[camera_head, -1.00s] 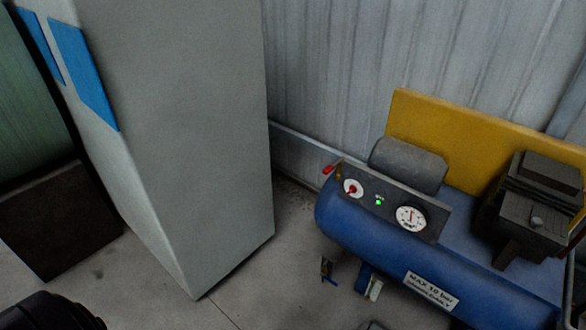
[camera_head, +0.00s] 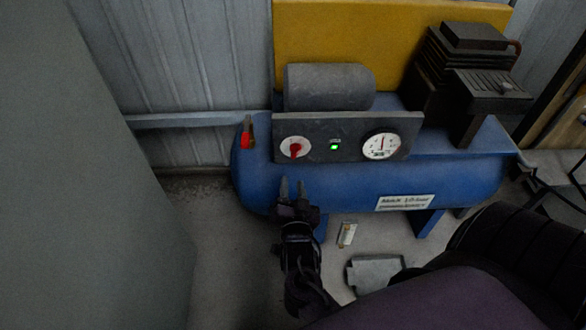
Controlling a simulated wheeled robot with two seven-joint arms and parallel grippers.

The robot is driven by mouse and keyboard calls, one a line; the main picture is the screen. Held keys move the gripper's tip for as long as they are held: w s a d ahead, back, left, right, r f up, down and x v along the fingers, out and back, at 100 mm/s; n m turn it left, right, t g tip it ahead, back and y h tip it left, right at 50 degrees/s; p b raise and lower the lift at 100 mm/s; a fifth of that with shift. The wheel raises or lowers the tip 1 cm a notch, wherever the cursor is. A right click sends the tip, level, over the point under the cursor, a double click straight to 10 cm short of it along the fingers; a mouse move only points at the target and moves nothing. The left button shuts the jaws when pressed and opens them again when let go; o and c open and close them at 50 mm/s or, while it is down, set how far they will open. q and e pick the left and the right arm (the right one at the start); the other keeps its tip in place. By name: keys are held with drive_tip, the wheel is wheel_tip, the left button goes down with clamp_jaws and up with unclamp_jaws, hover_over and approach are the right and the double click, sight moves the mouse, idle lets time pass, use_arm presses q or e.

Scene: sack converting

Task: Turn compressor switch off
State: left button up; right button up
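The blue compressor (camera_head: 345,185) stands on the floor in the middle of the view. On its dark front panel (camera_head: 315,151) is the compressor switch (camera_head: 295,147), a red knob on a white round dial, at the left end. A small green light (camera_head: 334,147) glows right of it, and a white pressure gauge (camera_head: 381,145) is at the right end. My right gripper (camera_head: 292,187) appears below the switch in the picture, fingers pointing up. A gap shows between its fingers, with nothing in it. No contact with the switch shows. My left gripper is out of view.
A red-handled valve (camera_head: 247,134) sticks up at the tank's left end. A yellow board (camera_head: 390,40) and a grey corrugated wall stand behind. A large grey cabinet (camera_head: 85,190) fills the left side. A white bottle-like item (camera_head: 347,235) and a grey piece (camera_head: 374,273) lie in front.

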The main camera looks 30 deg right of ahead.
sight(296, 155)
drive_tip(key=shift+m+h, duration=0.4)
drive_tip(key=shift+m, duration=0.1)
drive_tip(key=w+d, duration=0.1)
drive_tip(key=w, duration=0.1)
drive_tip(key=w+d+r, duration=0.1)
drive_tip(key=w+d, duration=0.3)
drive_tip(key=shift+w+d+r, duration=0.1)
drive_tip(key=shift+r, duration=0.3)
drive_tip(key=shift+c, duration=0.4)
clamp_jaws()
